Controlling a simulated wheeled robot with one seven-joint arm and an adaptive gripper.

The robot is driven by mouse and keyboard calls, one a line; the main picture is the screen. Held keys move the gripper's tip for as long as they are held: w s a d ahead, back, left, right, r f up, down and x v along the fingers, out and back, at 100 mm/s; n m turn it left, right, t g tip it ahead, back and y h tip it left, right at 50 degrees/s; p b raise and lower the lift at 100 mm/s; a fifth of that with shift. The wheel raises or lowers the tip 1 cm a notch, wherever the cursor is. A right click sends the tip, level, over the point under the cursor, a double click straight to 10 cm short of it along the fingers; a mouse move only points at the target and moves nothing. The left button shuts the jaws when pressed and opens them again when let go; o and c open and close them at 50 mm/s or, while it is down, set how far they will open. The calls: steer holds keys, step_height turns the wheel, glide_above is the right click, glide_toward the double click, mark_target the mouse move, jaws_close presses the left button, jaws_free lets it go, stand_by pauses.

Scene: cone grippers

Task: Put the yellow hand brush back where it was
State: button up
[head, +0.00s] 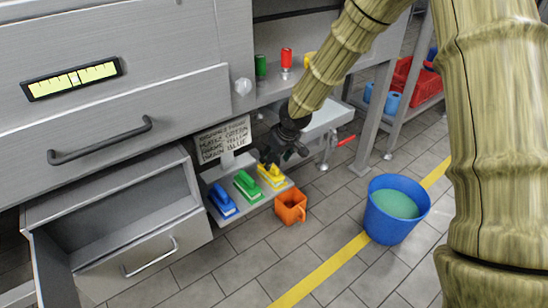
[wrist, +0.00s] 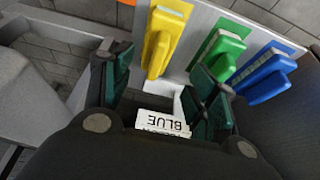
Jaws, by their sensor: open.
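The yellow hand brush (head: 272,175) lies on a low white shelf (head: 246,207), at the right end of a row of brushes. It also shows in the wrist view (wrist: 162,40), beyond my fingertips and roughly between their lines. My gripper (head: 278,156) is just above and behind the brush in the head view. In the wrist view its dark green finger pads (wrist: 163,84) are spread apart with no brush between them. The green brush (head: 247,185) and the blue brush (head: 222,200) lie beside the yellow one.
A handwritten sign (head: 223,138) hangs behind the brushes; the word BLUE shows between my fingers. An orange jug (head: 291,206) stands on the floor by the shelf. A blue bucket (head: 396,222) stands farther right. An open drawer (head: 120,215) juts out at left.

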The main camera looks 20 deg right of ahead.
steer(key=v, duration=0.2)
steer(key=shift+s+r+p, duration=0.15)
steer(key=shift+r+p, duration=0.1)
steer(key=shift+p, duration=0.15)
